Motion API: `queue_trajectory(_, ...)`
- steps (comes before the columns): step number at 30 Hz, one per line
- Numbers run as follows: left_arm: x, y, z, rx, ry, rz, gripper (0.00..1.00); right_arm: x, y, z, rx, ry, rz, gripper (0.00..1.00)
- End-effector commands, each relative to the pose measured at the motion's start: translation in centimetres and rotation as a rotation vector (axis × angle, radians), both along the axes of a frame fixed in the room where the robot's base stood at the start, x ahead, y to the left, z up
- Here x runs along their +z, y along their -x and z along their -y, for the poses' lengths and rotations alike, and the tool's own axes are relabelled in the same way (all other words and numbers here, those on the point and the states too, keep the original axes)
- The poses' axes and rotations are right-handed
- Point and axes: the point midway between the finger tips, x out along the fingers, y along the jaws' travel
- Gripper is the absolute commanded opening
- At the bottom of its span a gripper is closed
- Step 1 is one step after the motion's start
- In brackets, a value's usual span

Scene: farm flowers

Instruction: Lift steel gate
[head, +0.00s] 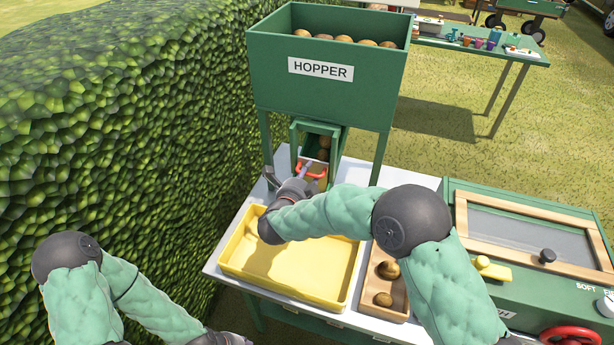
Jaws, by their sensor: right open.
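The green hopper (325,85) stands at the back of the white table, with brown potatoes heaped in its top. Under it is a green chute (318,128) with potatoes showing inside. At the chute's lower front is the steel gate with a red handle (311,169). My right gripper (305,174) is open, with its fingers right at the red handle. I cannot tell whether they touch it. The gripper hides part of the gate. My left gripper (222,339) is low at the bottom edge, away from the gate, and its fingers are cut off or unclear.
A yellow tray (290,278) lies before the chute under my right arm. A wooden box (393,303) with potatoes is to its right. A green machine with a wood-framed screen (530,222) stands further right. A hedge (120,130) borders the left.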

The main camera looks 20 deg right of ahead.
Motion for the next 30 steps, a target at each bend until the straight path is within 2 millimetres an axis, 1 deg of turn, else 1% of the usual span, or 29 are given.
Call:
queue_trajectory(5,0.0,0.0,0.0,0.000,0.000,0.000,0.40,0.0,0.0,0.0,0.000,0.000,0.000,0.43)
queue_trajectory(8,0.0,0.0,0.0,0.000,0.000,0.000,0.40,0.0,0.0,0.0,0.000,0.000,0.000,0.18)
queue_trajectory(9,0.0,0.0,0.0,0.000,0.000,0.000,0.40,0.0,0.0,0.0,0.000,0.000,0.000,0.07)
queue_trajectory(10,0.0,0.0,0.0,0.000,0.000,0.000,0.40,0.0,0.0,0.0,0.000,0.000,0.000,0.00)
queue_trajectory(17,0.1,0.0,0.0,0.000,0.000,0.000,0.40,0.1,0.0,0.0,0.000,0.000,0.000,0.00)
queue_trajectory(20,0.4,0.0,0.0,0.000,0.000,0.000,0.40,0.7,0.0,0.0,0.000,0.000,0.001,0.00)
queue_trajectory(23,1.2,0.0,0.0,0.000,0.000,0.000,0.40,1.9,0.0,0.0,-0.001,0.000,0.003,0.00)
queue_trajectory(26,2.3,0.0,0.0,0.000,0.000,0.000,0.40,3.7,-0.1,0.0,-0.002,-0.001,0.005,0.00)
queue_trajectory(30,4.0,0.0,0.0,0.000,0.000,0.000,0.40,6.6,-0.1,0.1,-0.003,0.000,0.007,0.00)
